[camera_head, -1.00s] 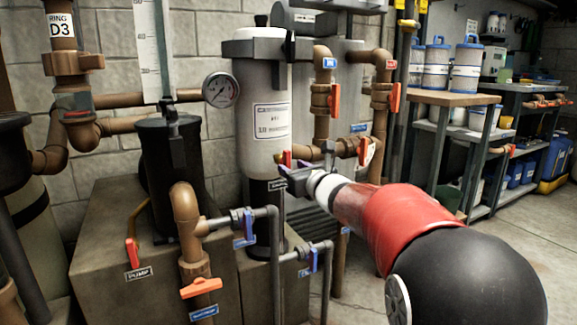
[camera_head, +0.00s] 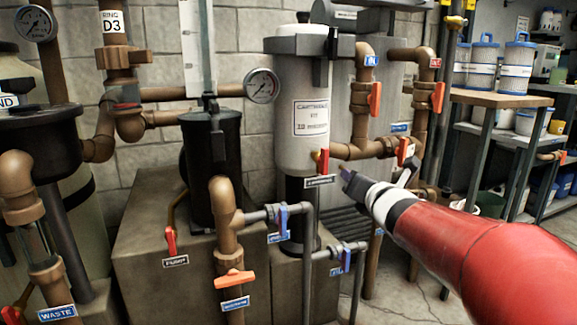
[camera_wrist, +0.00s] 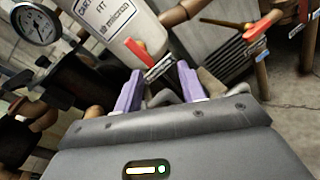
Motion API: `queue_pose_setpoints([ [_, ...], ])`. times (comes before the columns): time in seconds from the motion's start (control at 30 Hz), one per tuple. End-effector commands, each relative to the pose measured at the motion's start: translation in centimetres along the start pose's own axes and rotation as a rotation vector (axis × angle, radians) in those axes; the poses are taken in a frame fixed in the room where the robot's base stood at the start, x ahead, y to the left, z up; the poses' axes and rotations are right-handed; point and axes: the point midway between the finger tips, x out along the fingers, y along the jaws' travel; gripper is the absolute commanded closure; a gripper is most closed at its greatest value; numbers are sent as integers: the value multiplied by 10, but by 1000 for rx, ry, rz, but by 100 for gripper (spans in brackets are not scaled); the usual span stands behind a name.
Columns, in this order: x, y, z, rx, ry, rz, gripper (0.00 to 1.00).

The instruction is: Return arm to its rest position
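My arm (camera_head: 450,235), red with white and black bands, reaches in from the lower right in the head view. My gripper (camera_head: 350,180) is at its end, in front of the pipes and just right of the red drain handle (camera_head: 323,160) of the grey cartridge filter. In the wrist view, the two purple fingers of my gripper (camera_wrist: 160,82) stand apart with nothing held between them. The red handle (camera_wrist: 137,50) and its tag (camera_wrist: 159,68) show beyond the fingertips, apart from them.
The grey cartridge filter (camera_head: 302,150) and black pump strainer (camera_head: 212,160) stand on the concrete plinth (camera_head: 140,250). Brown pipes with orange and blue valve handles (camera_head: 235,279) fill the left and middle. A workbench (camera_head: 495,98) with canisters is at the right. Bare floor shows below it.

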Motion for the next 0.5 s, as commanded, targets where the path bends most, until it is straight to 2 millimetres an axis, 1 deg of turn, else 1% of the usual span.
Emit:
queue_pose_setpoints([
  [0.03,-18,-4,-1,171,2,-65,60],
  [0.07,-28,-9,-4,292,3,-111,60],
  [0.1,-43,-15,-10,454,2,-174,60],
  [0.17,-65,-23,-22,695,-4,-266,60],
  [0.2,-81,-28,-31,854,-12,-330,60],
  [0.27,-106,-34,-48,1091,-30,-427,60],
  [0.3,-123,-36,-61,1245,-46,-495,60],
  [0.37,-149,-39,-82,1465,-76,-597,60],
  [0.4,-165,-40,-96,1600,-100,-665,60],
  [0.5,-202,-38,-128,1879,-165,-823,60],
])
